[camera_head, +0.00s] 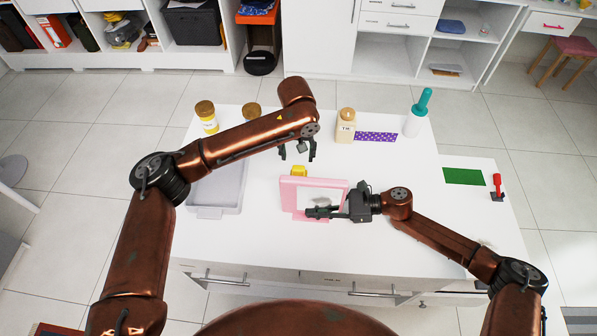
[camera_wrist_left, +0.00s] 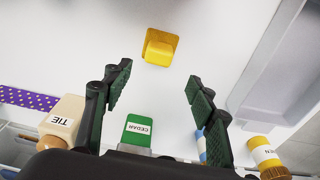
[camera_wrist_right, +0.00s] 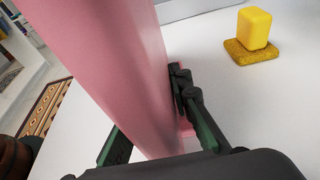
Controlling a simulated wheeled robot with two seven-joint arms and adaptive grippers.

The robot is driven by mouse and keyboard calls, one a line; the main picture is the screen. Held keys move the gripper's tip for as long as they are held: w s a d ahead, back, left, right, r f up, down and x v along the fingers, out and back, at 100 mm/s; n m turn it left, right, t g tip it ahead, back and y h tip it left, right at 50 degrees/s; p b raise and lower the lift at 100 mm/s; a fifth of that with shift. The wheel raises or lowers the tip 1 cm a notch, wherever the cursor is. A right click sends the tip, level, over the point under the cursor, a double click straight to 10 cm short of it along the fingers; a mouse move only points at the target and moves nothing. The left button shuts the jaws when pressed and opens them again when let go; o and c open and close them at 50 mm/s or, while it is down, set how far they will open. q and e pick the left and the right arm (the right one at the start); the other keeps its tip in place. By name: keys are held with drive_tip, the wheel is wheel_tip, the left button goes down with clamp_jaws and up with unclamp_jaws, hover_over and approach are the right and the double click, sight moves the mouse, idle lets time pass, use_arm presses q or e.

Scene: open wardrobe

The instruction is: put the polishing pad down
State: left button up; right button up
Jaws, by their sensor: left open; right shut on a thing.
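The yellow polishing pad (camera_head: 299,171) rests on the white table behind the pink frame, partly hidden by it in the head view. The right wrist view shows its block on a textured base (camera_wrist_right: 252,48), flat on the table. It also shows in the left wrist view (camera_wrist_left: 159,48), beyond the fingertips. My left gripper (camera_head: 298,152) is open and empty above the table, just behind the pad, apart from it. The frame fills much of the right wrist view (camera_wrist_right: 115,65).
A grey tray (camera_head: 213,212) lies at the left under my left arm. A green mat (camera_head: 464,176) lies right.

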sight(299, 168)
use_arm(q)
wheel_tip(299, 168, down, 7)
drive_tip(key=shift+w+d+f, duration=0.15)
idle(0.4)
drive_tip(key=c, duration=1.1)
